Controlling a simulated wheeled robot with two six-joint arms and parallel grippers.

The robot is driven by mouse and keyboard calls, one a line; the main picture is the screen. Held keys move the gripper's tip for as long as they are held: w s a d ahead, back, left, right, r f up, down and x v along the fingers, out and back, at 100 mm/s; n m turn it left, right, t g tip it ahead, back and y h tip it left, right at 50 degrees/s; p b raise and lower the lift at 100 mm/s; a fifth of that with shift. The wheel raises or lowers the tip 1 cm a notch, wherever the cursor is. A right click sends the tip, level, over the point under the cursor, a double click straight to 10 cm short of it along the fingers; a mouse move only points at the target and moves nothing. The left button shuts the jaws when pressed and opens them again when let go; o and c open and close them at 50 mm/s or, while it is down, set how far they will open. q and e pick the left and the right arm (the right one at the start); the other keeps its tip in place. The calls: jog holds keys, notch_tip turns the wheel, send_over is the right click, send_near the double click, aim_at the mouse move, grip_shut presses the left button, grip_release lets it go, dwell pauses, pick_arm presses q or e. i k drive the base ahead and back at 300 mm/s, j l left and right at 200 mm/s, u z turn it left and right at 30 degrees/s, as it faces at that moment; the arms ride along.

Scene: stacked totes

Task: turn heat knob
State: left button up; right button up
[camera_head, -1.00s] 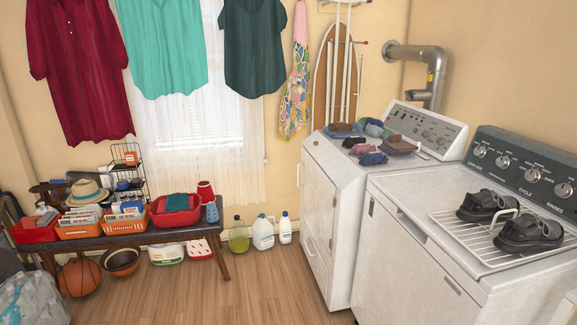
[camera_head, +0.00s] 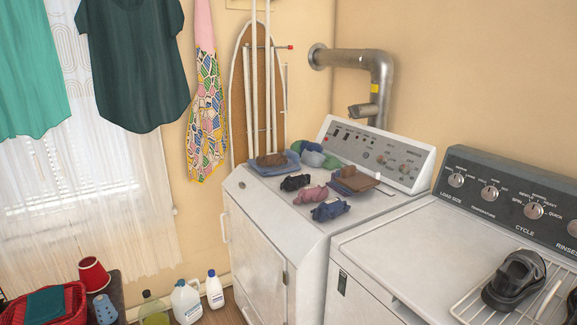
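Two white machines stand side by side on the right. The left machine (camera_head: 262,235) has a white sloped control panel (camera_head: 345,152) with several small switches and round knobs. A round knob (camera_head: 405,167) sits toward the panel's right end. The right machine (camera_head: 405,240) has a dark grey panel with several silver knobs, among them the temperature knob (camera_head: 490,193), the load size knob (camera_head: 456,180) and the cycle knob (camera_head: 533,210). I cannot read which knob is labelled heat. Neither of my grippers is in view.
Folded and crumpled clothes (camera_head: 330,210) lie on the left machine's top. A wire rack (camera_head: 470,305) with dark shoes (camera_head: 514,280) is on the right machine. A metal duct (camera_head: 380,80) rises behind. Bottles (camera_head: 186,300) stand on the floor to the left.

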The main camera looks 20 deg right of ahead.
aim_at(381, 160)
jog(key=i+j+z, duration=0.15)
jog(key=i+z, duration=0.2)
jog(key=i, duration=0.15)
jog(key=i+j+z, duration=0.75)
jog(key=i, duration=0.15)
jog(key=j+z, duration=0.25)
jog(key=j, duration=0.25)
jog(key=j+z, duration=0.25)
jog(key=j, duration=0.25)
jog(key=i+l+z, duration=0.1)
jog(key=z, duration=0.2)
jog(key=i+l+z, duration=0.2)
jog(key=z, duration=0.15)
jog(key=l, duration=0.1)
